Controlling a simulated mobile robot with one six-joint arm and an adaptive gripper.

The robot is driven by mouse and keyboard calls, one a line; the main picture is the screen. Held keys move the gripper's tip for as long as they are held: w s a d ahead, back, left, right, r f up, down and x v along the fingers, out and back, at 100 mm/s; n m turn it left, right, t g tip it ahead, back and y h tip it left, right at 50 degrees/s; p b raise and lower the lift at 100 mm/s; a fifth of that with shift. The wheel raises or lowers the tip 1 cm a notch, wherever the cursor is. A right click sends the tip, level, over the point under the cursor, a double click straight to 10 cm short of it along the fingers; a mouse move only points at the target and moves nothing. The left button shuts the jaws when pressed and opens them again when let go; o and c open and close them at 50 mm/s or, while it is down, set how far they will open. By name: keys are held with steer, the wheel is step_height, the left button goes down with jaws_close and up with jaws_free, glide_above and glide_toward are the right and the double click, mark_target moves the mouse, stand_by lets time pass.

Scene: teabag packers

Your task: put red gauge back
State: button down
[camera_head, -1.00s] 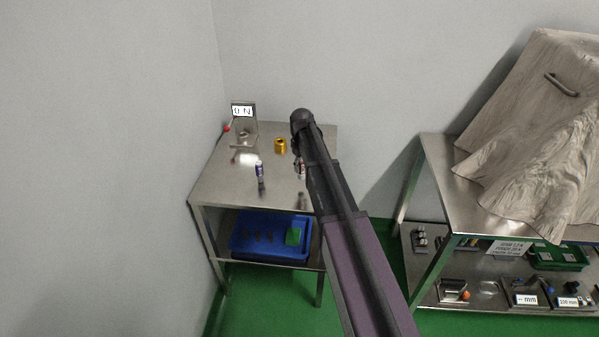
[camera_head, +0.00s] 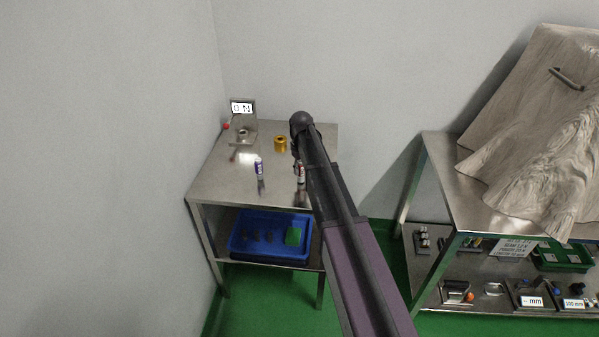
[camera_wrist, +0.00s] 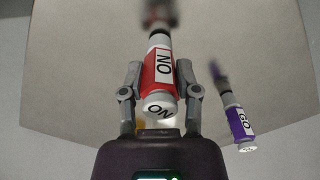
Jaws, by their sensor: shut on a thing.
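The red gauge (camera_wrist: 163,68), a red and white cylinder marked "NO", is held upright between the fingers of my gripper (camera_wrist: 158,82) in the wrist view. In the head view the red gauge (camera_head: 301,174) shows beside my arm, low over the steel table (camera_head: 220,185). Its reflection lies just below it; I cannot tell whether its base touches the table. My arm hides most of the gripper there. A purple and white gauge (camera_head: 259,167) marked "GO" stands to its left; it also shows at right in the wrist view (camera_wrist: 240,122).
A blue tray (camera_head: 239,249) sits on the lower shelf. A cloth-covered bench (camera_head: 455,190) is at right. Bare tabletop surrounds the gauges.

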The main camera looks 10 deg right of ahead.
steer(key=shift+f, duration=0.15)
steer(key=shift+c, duration=1.7)
jaws_free()
steer(key=shift+r, duration=0.2)
step_height(320, 180, up, 12)
steer(key=p, duration=1.2)
steer(key=s+m, duration=0.5)
steer(key=s, duration=2.4)
steer(key=shift+s+a, duration=0.15)
steer(key=shift+a, duration=0.1)
